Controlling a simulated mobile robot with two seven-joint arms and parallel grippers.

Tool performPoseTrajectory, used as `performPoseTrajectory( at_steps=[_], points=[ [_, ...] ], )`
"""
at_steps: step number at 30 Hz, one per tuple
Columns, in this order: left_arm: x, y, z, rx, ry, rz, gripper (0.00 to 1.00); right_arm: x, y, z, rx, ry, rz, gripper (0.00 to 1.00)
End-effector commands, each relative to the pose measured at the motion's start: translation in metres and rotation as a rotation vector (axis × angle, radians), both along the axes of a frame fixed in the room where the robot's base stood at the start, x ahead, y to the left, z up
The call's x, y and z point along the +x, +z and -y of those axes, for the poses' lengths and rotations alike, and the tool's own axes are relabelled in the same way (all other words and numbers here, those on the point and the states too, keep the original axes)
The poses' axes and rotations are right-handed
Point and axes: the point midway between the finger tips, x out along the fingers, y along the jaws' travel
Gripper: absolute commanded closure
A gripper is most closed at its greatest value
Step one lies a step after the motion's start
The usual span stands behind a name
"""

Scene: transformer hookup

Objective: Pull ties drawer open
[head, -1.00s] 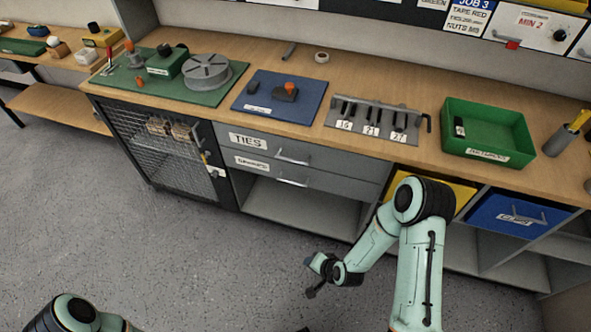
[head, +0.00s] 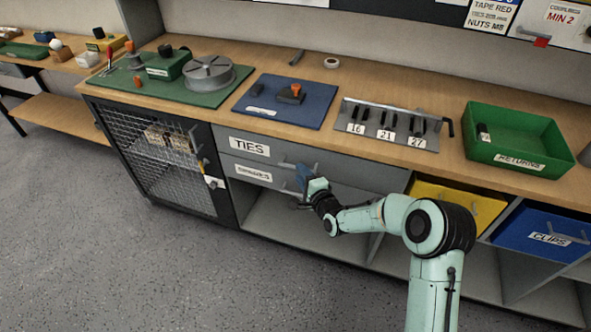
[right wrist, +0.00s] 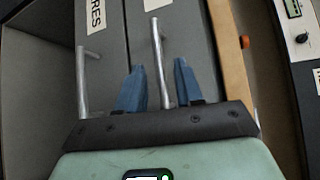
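The grey ties drawer (head: 275,153), with its TIES label, is shut in the bench front. Its bar handle (right wrist: 158,62) stands out from the drawer face in the right wrist view. My right gripper (head: 302,178) is at the drawer front in the head view. In the right wrist view my right gripper (right wrist: 160,88) has its two blue fingers apart, one on each side of the handle. Gaps show between the fingers and the bar, so it is not gripped. In the head view my gripper hides part of the handle. My left gripper is not in view.
A second labelled drawer (head: 236,172) with its own handle (right wrist: 83,80) lies just below. A mesh-door cabinet (head: 165,160) is to the left. Yellow (head: 465,206) and blue (head: 540,232) bins are to the right. The floor in front is clear.

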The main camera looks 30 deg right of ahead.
Motion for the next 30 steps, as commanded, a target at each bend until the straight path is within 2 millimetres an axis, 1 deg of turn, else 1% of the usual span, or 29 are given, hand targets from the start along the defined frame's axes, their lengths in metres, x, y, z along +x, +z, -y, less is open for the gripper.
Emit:
performPoseTrajectory(
  at_steps=[1, 3, 9, 13, 20, 21, 24, 30],
  points=[
    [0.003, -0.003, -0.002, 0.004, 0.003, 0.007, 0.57, 0.010, -0.003, 0.000, 0.000, 0.000, 0.001, 0.64],
    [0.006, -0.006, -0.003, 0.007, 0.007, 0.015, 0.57, 0.021, -0.005, 0.001, 0.000, 0.001, -0.001, 0.64],
    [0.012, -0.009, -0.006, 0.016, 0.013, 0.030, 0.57, 0.041, -0.007, 0.003, 0.000, 0.000, -0.002, 0.64],
    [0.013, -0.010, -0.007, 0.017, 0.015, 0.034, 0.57, 0.045, -0.007, 0.003, -0.001, -0.001, -0.002, 0.64],
    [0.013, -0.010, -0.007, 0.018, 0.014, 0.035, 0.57, 0.046, -0.007, 0.003, -0.001, -0.001, -0.002, 0.64],
    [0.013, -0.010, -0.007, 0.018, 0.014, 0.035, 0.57, 0.046, -0.007, 0.003, -0.001, -0.001, -0.002, 0.71],
    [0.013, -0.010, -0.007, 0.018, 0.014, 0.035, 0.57, 0.046, -0.007, 0.003, -0.001, -0.001, -0.002, 1.00],
    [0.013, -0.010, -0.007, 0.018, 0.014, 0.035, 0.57, 0.045, -0.007, 0.003, -0.001, -0.001, -0.002, 1.00]
  ],
)
